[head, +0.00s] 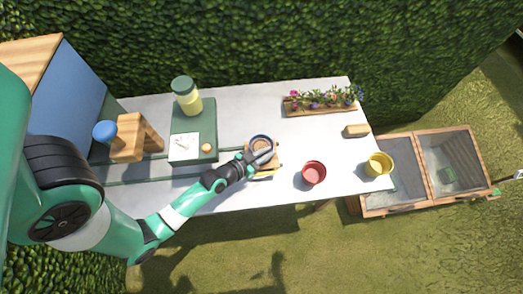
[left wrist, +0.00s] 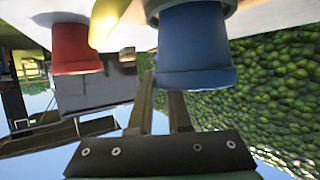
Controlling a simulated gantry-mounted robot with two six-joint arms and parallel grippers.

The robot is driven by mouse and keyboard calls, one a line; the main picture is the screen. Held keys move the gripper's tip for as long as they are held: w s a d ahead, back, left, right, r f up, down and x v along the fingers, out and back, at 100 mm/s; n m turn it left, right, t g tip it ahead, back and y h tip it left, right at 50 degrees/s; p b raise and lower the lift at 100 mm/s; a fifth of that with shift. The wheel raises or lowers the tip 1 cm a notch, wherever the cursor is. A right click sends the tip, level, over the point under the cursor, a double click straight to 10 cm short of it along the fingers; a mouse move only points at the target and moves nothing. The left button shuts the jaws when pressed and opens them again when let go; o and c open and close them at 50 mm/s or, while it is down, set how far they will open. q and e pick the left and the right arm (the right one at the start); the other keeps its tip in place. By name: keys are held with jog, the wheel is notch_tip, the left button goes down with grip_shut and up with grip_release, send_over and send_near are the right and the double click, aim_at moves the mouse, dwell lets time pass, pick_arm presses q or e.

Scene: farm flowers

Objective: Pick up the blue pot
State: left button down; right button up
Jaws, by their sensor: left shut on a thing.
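Whether the pot is clear of the stand cannot be told. My right gripper is not in view.
A red pot (head: 314,173) and a yellow pot (head: 379,164) stand to the right on the white table (head: 345,181). A flower planter (head: 322,106) and a wooden block (head: 356,131) are behind. A green jar (head: 187,97) stands left. Wooden cold frames (head: 427,137) adjoin the right end.

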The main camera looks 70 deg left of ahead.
pick_arm(q)
jog(key=shift+r, duration=0.4)
notch_tip(320, 180, up, 3)
jog(key=shift+p, duration=1.05)
jog(key=s+d+r, duration=0.9)
jog(key=s, duration=0.1)
jog(key=shift+s, duration=0.4)
